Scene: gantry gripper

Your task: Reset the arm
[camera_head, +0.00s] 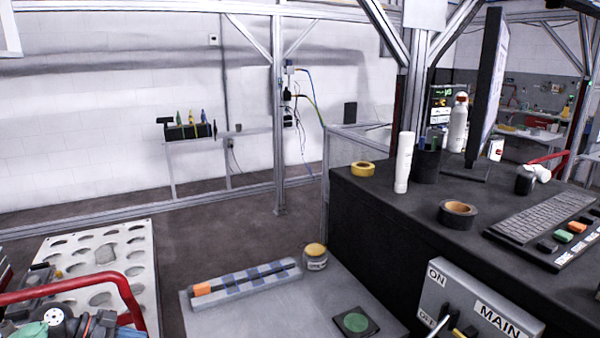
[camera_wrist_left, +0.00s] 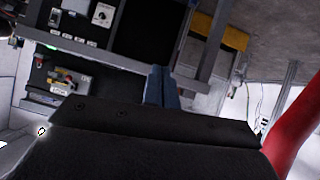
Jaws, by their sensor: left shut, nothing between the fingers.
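My left gripper (camera_wrist_left: 161,88) shows only in the left wrist view. Its two blue-grey fingers are together with nothing between them, and the dark gripper body fills the lower part of that view. Past the fingertips is a grey frame bar, with dark panels to the left. The fingers appear clear of any object, though the distance to the bar is hard to judge. Neither of my arms can be made out in the head view, and my right gripper is in neither view.
In the head view, a grey switch box (camera_head: 470,308) marked MAIN stands at the lower right, below a black desk (camera_head: 385,215) with a keyboard (camera_head: 540,215). A low grey table (camera_head: 285,312) is at the centre bottom. A red rail (camera_head: 75,285) curves at the lower left.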

